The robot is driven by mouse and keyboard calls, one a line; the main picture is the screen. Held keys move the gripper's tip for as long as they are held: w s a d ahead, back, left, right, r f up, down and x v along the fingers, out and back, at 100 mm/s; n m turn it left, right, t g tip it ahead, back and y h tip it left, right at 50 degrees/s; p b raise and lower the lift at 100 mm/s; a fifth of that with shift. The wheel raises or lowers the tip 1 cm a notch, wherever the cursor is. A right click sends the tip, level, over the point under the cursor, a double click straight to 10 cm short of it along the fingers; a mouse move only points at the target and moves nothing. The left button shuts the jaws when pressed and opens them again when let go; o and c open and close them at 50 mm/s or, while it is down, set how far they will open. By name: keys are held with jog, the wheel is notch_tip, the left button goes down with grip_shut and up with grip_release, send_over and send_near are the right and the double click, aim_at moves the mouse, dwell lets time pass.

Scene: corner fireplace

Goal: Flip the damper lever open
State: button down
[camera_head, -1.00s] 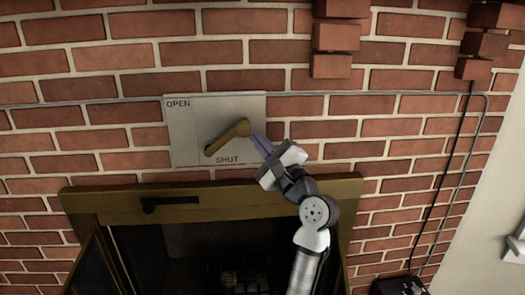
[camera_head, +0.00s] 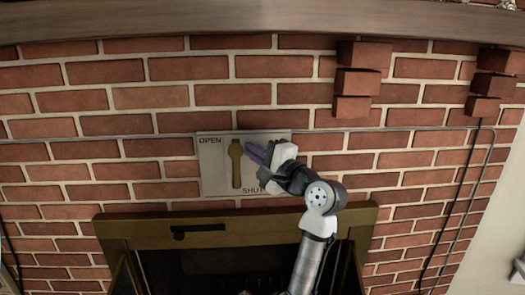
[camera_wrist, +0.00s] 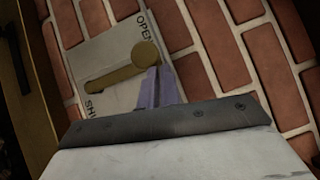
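The damper lever (camera_head: 236,168) is a brass bar on a pale metal plate (camera_head: 213,172) on the brick wall. OPEN is marked at the plate's upper left and SHUT at its lower right. The lever stands about upright with its round knob at the top. My gripper (camera_head: 251,153) comes in from the right, its purple fingers at the knob's right side. The wrist view shows the lever's knob (camera_wrist: 145,54) just beyond my gripper's fingertips (camera_wrist: 155,72); they look in contact with it. The fingers are together, with nothing seen between them.
A brass-framed fireplace opening (camera_head: 120,231) with a dark handle (camera_head: 198,230) lies below the plate. Protruding bricks (camera_head: 357,82) stand out at upper right, under a wooden mantel (camera_head: 200,24). A thin conduit (camera_head: 400,129) runs along the wall.

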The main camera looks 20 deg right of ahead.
jog(key=shift+w+a+r, duration=0.15)
jog(key=shift+a, duration=0.3)
dwell(0.4)
jog(key=shift+d+r+p, duration=0.1)
jog(key=shift+p, duration=0.2)
